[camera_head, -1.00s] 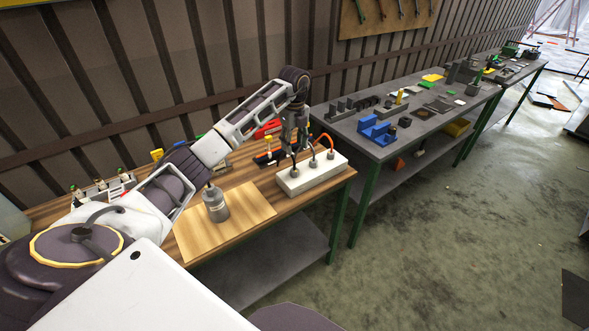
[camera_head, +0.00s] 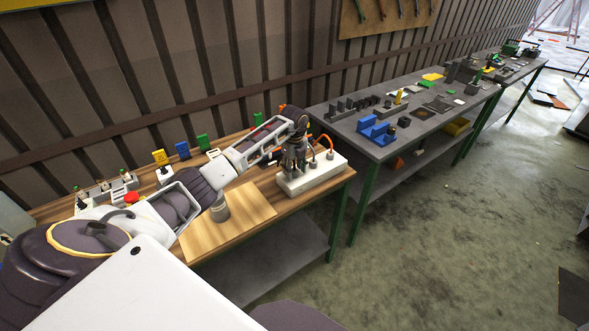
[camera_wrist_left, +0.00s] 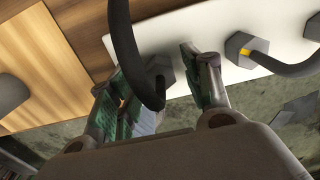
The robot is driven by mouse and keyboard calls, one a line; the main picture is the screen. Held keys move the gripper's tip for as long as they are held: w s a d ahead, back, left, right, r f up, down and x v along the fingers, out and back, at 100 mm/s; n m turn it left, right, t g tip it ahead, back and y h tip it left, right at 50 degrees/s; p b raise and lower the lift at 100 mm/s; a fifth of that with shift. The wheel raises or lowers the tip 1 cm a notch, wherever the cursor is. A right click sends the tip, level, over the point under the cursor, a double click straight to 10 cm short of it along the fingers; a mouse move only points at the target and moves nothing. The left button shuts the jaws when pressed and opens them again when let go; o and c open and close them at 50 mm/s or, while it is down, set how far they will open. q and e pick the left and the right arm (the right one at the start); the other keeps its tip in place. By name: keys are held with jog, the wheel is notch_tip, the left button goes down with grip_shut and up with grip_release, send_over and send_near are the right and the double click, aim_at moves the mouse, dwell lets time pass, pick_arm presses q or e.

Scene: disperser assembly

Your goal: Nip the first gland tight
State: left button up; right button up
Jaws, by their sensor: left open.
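A white block (camera_head: 318,182) with a row of dark hex glands, each with a cable, stands at the right end of the wooden bench. My left gripper (camera_head: 294,168) is low over its left end and hides the first gland there. In the left wrist view the first gland (camera_wrist_left: 160,70) is a dark hex nut, partly covered by its black looping cable (camera_wrist_left: 121,45). My open fingers stand on either side of it; I cannot tell if they touch it. The second gland (camera_wrist_left: 236,47), with a yellow mark, sits clear to the right. My right gripper is out of view.
A wooden board (camera_head: 244,218) with a grey metal cylinder (camera_head: 221,212) lies left of the block. Yellow (camera_head: 161,158), blue and green upright pieces stand along the bench's back. A grey table (camera_head: 408,130) with parts stands further right.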

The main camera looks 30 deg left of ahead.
pick_arm(q)
jog(key=shift+f, duration=0.3)
jog(key=c, duration=1)
